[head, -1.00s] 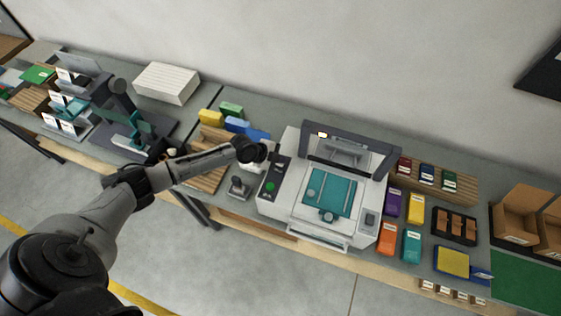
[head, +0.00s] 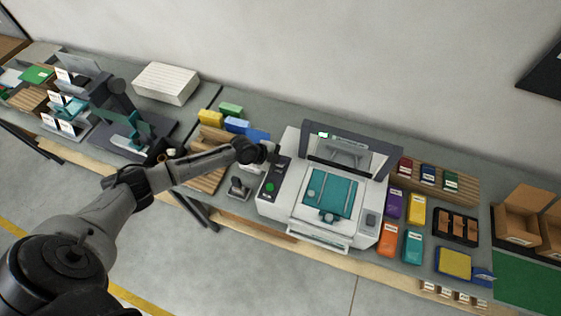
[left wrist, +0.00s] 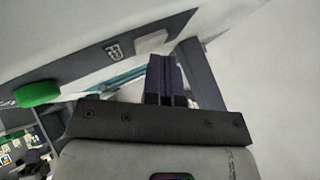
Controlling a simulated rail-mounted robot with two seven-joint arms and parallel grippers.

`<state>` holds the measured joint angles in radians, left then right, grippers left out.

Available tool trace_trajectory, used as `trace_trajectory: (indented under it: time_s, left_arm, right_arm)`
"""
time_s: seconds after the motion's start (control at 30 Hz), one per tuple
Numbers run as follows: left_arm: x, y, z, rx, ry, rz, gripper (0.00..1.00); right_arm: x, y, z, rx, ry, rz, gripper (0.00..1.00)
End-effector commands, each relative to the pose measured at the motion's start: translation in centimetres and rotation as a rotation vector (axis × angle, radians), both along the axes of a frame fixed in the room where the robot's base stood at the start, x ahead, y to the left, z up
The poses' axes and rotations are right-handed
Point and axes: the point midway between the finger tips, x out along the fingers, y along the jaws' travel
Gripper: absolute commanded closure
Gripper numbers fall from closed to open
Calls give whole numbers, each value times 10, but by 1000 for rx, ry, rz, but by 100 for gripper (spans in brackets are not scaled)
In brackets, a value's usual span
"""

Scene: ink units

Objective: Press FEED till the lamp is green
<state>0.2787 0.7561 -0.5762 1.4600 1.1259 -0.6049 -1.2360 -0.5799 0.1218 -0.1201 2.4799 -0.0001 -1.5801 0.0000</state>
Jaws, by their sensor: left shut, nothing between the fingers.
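The pale grey machine (head: 290,205) stands on the bench with a teal bed (head: 330,192) in its middle. The small lamp (head: 322,134) on its dark upper frame glows green. A dark control panel (head: 264,198) on its left side carries a round green button (head: 269,186), which also shows in the left wrist view (left wrist: 37,93). A pale key (left wrist: 152,41) sits beside a small label on that panel; I cannot read the label. My left gripper (head: 279,157) is shut and empty at the panel's far end. Its fingers (left wrist: 162,62) overlap the pale key's edge; contact cannot be told.
Coloured cartons (head: 388,240) and a black tray (head: 455,226) stand right of the machine. Small yellow, green and blue boxes (head: 236,125) lie behind my left forearm. A small grey device (head: 238,188) sits left of the panel. The bench's front edge is close.

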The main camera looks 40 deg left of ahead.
Motion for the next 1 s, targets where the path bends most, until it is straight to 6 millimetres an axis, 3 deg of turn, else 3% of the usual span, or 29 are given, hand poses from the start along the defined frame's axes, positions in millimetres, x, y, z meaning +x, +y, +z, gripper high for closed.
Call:
trace_trajectory:
  time_s: [0.53,1.0]
  left_arm:
    - [-1,0,17,-1,1,0,100]
    - [0,0,20,0,0,0,100]
  right_arm:
    - [0,-1,11,-2,0,2,100]
    - [0,2,13,7,0,-4,100]
